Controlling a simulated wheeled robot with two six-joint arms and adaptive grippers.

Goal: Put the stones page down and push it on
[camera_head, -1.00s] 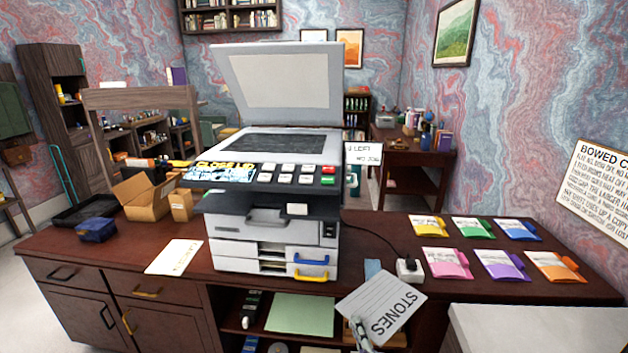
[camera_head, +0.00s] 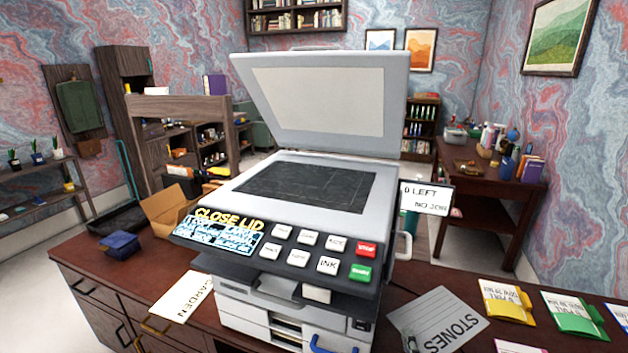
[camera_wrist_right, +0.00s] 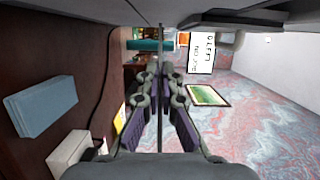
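The stones page (camera_head: 438,318), a grey lined sheet marked STONES, is at the lower right of the head view, to the right of the copier. My right gripper (camera_head: 409,344) holds its lower left corner and is mostly cut off by the frame's bottom edge. In the right wrist view the fingers (camera_wrist_right: 160,108) are closed on the page (camera_wrist_right: 160,60), seen edge-on as a thin line. The copier (camera_head: 350,270) has its lid (camera_head: 320,100) raised, its dark glass (camera_head: 306,188) bare, and a screen (camera_head: 222,232) reading CLOSE LID. My left gripper is not in view.
A sign (camera_head: 425,198) reading 0 LEFT, NO JOB stands at the copier's right. A GARDEN sheet (camera_head: 185,297) lies left of the copier. A cardboard box (camera_head: 166,213) and blue box (camera_head: 119,244) are further left. Yellow (camera_head: 507,301) and green (camera_head: 572,316) packets lie at right.

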